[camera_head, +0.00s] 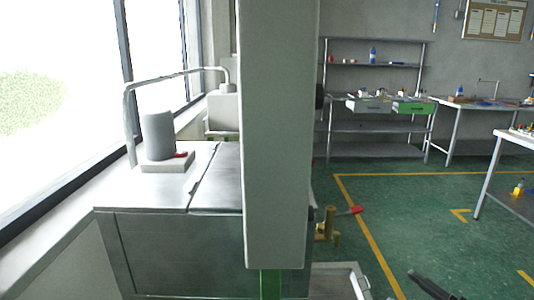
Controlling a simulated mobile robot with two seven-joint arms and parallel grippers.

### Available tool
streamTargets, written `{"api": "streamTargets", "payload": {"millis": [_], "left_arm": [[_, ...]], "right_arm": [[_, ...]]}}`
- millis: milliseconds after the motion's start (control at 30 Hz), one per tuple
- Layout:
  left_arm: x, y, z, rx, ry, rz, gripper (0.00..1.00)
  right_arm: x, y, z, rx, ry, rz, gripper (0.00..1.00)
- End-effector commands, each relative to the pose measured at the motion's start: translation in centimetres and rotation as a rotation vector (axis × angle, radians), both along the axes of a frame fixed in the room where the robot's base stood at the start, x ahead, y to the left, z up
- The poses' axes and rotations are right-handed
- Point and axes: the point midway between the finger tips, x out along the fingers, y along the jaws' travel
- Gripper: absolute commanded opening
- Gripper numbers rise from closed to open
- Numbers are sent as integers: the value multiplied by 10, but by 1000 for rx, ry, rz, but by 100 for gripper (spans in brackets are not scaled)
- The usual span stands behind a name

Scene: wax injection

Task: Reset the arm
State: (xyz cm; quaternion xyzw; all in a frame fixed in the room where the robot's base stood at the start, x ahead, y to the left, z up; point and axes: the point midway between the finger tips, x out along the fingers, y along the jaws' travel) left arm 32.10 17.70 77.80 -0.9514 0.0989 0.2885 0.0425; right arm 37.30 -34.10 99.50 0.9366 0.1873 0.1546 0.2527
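A dark elongated piece (432,286) shows at the bottom edge, right of centre, above the green floor.
A metal cabinet (170,250) stands at the left by the window, with a grey cylinder (158,135) on top. A brass valve with a red handle (327,224) sticks out right of the block. Shelving (375,127) and a table (470,101) stand behind. Green floor (390,205) is open at the right.

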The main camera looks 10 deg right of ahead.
Motion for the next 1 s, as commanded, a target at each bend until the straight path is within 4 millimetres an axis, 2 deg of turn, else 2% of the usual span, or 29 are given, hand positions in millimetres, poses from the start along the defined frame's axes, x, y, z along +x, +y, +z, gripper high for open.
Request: {"api": "streamTargets", "payload": {"millis": [33,133,200,300,400,500,600,1000], "left_arm": [[0,0,0,0,0,0,38],[-2,0,-1,0,4,1,38],[-3,0,-1,0,6,1,38],[-4,0,-2,0,8,1,38],[-5,0,-3,0,11,1,38],[-7,1,-4,1,15,1,38],[-7,1,-4,0,16,1,38],[-8,1,-5,1,17,1,38]], "right_arm": [[1,6,-28,58,80,-87,57],[-2,25,-85,141,265,-231,57],[-9,47,-123,189,409,-302,57],[-24,86,-168,235,605,-353,57],[-40,124,-198,262,764,-362,57],[-51,150,-213,273,864,-354,57],[-57,163,-220,275,913,-348,57],[-58,165,-221,273,921,-347,57]]}}
